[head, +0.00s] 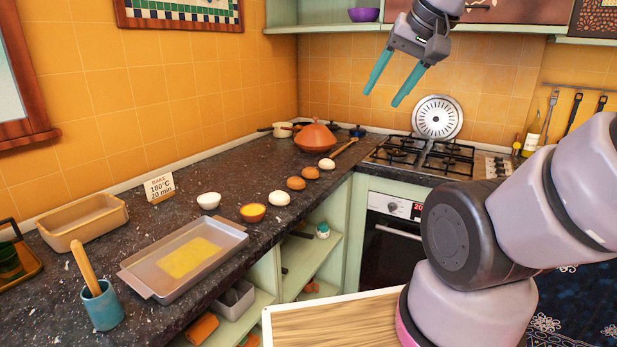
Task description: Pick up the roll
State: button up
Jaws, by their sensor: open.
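My gripper (382,98) is raised high at the upper right, in front of the tiled back wall. Its two teal fingers are apart, with nothing between them. Several small round pieces stand in a row on the dark counter: a white one (279,198), a brown one (296,183), another brown one (310,172) and a white one (326,164). The brown ones could be rolls or eggs; I cannot tell which. My gripper is well above the counter and touches none of them.
A baking tray (205,269) with a yellow sheet, a tan loaf dish (79,228) and a blue cup (103,309) holding a wooden handle fill the near counter. Small bowls (253,212), a terracotta tagine (315,138) and a wooden spoon (345,147) flank the row. The gas hob (425,158) is at right.

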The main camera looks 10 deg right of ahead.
aim_at(326, 164)
jog(key=i+l+u, duration=0.3)
jog(key=i+l, duration=0.15)
jog(key=l, duration=0.15)
jog(key=i+l+u, duration=0.3)
jog(key=i+l, duration=0.15)
jog(key=l, duration=0.25)
jog(key=i+l+u, duration=0.15)
jog(key=l, duration=0.2)
jog(key=i+l+u, duration=0.15)
jog(key=l, duration=0.25)
